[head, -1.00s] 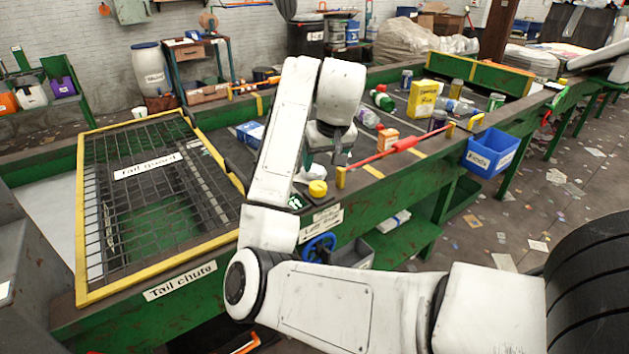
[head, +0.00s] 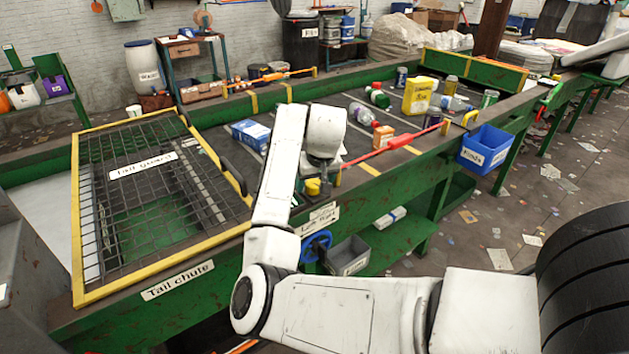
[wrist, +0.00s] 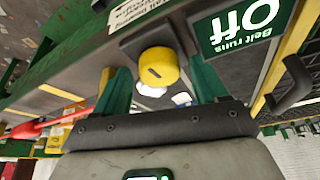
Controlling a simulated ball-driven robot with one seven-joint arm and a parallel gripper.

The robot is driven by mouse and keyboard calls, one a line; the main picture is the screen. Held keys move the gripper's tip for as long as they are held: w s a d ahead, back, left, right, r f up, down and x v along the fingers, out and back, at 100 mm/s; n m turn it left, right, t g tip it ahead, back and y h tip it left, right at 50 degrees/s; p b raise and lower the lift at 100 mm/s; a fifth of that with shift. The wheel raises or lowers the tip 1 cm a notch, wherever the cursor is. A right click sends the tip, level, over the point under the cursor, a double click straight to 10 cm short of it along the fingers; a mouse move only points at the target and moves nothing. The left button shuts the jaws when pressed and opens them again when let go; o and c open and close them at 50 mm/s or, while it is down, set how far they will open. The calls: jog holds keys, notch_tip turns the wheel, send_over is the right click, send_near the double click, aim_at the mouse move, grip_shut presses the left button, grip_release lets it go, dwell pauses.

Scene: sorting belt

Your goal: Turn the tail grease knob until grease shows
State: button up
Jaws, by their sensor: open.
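A round yellow knob (wrist: 158,66) with a dark slot mark sits on a dark plate on the belt frame's near rail. No readable label names it as the grease knob, and no grease shows. In the head view the yellow knob (head: 313,187) is partly covered by my gripper (head: 316,181). In the wrist view my gripper (wrist: 158,78) is open, its green fingers on either side of the knob. I cannot tell whether they touch it. A green sign (wrist: 238,25) beside the knob reads "Belt runs Off", upside down in the wrist view.
A blue handwheel (head: 316,246) and grey bin (head: 348,256) are below the knob. A red bar (head: 385,150) runs along the rail to the right. The yellow-framed tail guard (head: 165,292) lies left. A blue bin (head: 484,149) hangs farther right.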

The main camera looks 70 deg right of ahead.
jog(key=shift+c, duration=0.4)
jog(key=c, duration=0.9)
jog(key=shift+c, duration=0.2)
jog(key=m+g+p, duration=0.1)
jog(key=m, duration=0.1)
jog(key=m+p, duration=0.1)
jog(key=m, duration=0.1)
jog(key=shift+w+r+m+g+h, duration=0.1)
jog(key=shift+m+g+h, duration=0.2)
jog(key=shift+g+h, duration=0.1)
jog(key=shift+w+m+g, duration=0.1)
jog(key=shift+m+g, duration=0.35)
jog(key=shift+m, duration=0.85)
jog(key=shift+w+m+g, duration=0.1)
jog(key=shift+m+g, duration=0.35)
jog(key=shift+m, duration=0.85)
jog(key=o, duration=1)
